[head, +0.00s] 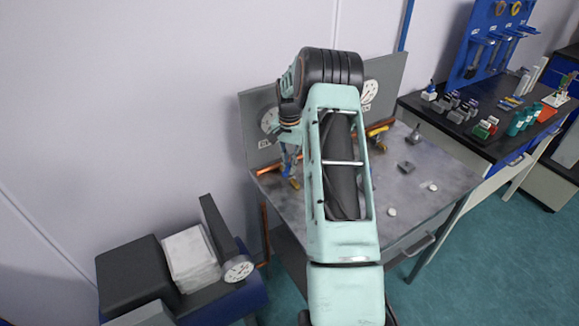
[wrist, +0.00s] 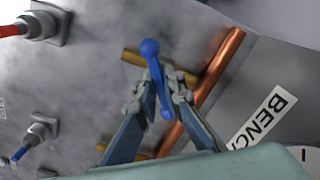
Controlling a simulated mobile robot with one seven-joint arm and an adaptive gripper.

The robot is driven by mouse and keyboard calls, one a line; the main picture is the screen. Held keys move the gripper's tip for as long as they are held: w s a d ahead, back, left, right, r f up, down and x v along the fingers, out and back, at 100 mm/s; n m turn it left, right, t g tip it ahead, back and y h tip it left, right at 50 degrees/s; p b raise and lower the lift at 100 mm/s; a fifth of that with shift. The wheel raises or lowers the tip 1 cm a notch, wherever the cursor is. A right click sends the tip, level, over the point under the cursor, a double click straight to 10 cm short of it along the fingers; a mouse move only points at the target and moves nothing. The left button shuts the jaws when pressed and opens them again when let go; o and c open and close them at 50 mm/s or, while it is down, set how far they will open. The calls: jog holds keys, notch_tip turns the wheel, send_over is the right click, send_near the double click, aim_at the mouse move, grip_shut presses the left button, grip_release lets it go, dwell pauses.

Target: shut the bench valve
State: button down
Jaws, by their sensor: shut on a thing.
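The bench valve shows in the wrist view as a blue ball-ended lever (wrist: 150,50) over a brass body (wrist: 131,57) beside a copper pipe (wrist: 215,70). A label beginning "BENC" (wrist: 262,118) is on the panel next to it. My gripper (wrist: 158,78) is shut on the blue lever, with one fingertip on each side of it. The lever's ball end stands out past the fingertips, and its lower part shows between the fingers. In the head view my gripper (head: 289,165) is low in front of the gauge panel, partly hidden by my arm.
The grey panel (head: 256,104) carries round dials, one on each side of my arm. Grey fittings (wrist: 45,22) stand on the bench, one with a red rod. Small white pieces lie on the bench top (head: 440,208). A dark bench (head: 440,118) with bottles stands right.

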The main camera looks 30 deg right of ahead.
aim_at(289, 164)
jog(key=m+b, duration=0.2)
jog(key=m, duration=0.1)
jog(key=shift+m, duration=0.3)
jog(key=shift+m+b, duration=0.75)
jog(key=shift+m, duration=1.15)
jog(key=c, duration=2)
grip_release()
jog(key=shift+c, duration=0.2)
jog(key=shift+r, duration=0.1)
notch_tip(289, 164, up, 12)
